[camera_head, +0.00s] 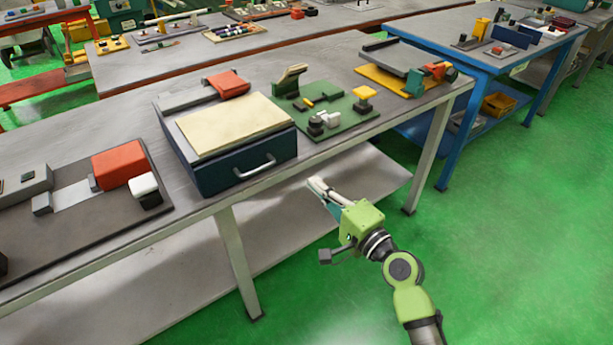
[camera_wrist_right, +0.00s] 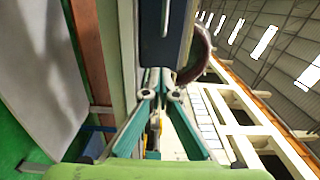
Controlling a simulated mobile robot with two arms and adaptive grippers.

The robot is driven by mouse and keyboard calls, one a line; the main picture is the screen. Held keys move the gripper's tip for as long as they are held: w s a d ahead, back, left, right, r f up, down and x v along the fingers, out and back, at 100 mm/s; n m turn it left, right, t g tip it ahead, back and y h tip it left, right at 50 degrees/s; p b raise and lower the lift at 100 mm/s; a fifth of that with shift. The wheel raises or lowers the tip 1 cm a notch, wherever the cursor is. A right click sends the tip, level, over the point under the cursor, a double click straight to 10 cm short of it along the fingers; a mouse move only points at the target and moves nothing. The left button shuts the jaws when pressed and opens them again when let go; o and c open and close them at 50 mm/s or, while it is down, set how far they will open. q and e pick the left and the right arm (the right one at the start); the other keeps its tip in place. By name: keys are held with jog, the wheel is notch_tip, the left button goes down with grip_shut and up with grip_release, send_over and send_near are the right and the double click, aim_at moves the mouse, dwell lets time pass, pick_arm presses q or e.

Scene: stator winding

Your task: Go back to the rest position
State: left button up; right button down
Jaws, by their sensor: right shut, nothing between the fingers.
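My right gripper (camera_head: 316,186) is in front of the grey workbench's front edge, over its lower shelf in the picture. Its arm comes in from the bottom right. The gripper is shut and empty, and its teal fingers meet at the tips in the right wrist view (camera_wrist_right: 160,95). A dark blue drawer box (camera_head: 245,163) with a pale handle (camera_head: 255,166) stands on the bench, up and left of the gripper. The gripper is apart from the handle. A dark panel with a pale bar (camera_wrist_right: 165,18) lies ahead of the fingertips in the wrist view. My left gripper is not in view.
The grey workbench (camera_head: 330,150) has a lower shelf (camera_head: 330,205). A green board (camera_head: 345,120) with parts and an orange-yellow tray (camera_head: 382,82) stand on it, right of the drawer box. A blue table (camera_head: 460,62) stands at the right. Green floor (camera_head: 500,240) is clear at the right.

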jog(key=shift+s+d, duration=0.25)
jog(key=shift+s, duration=0.15)
jog(key=s+d+f+n+g+h, duration=0.1)
jog(key=s+d+f+g+h, duration=0.1)
jog(key=f, duration=1.1)
jog(key=s+d+f+n+g+h, duration=0.1)
jog(key=s+d+f+g+h, duration=0.15)
jog(key=f, duration=1.05)
jog(key=s+d+f+n+g+h, duration=0.1)
jog(key=s+d+f+n, duration=0.15)
jog(key=s+f, duration=0.4)
jog(key=s+d+f+n+g+h, duration=0.1)
jog(key=s+d+f+g+h, duration=0.15)
jog(key=f, duration=0.75)
jog(key=s+d+f+n+g+h, duration=0.1)
jog(key=s+f, duration=0.4)
jog(key=s, duration=0.7)
jog(key=s+d+f+n+g, duration=0.2)
jog(key=s+d+f+n, duration=0.2)
jog(key=s, duration=0.8)
jog(key=s+d+f+n+g+h, duration=0.1)
jog(key=s+d+f, duration=0.5)
jog(key=s, duration=0.6)
notch_tip(320, 180, down, 2)
jog(key=shift+s+f+n+g+h+p, duration=0.15)
jog(key=shift+f+n+g+h+p, duration=0.25)
jog(key=shift+n+g, duration=0.5)
jog(key=shift+r, duration=0.15)
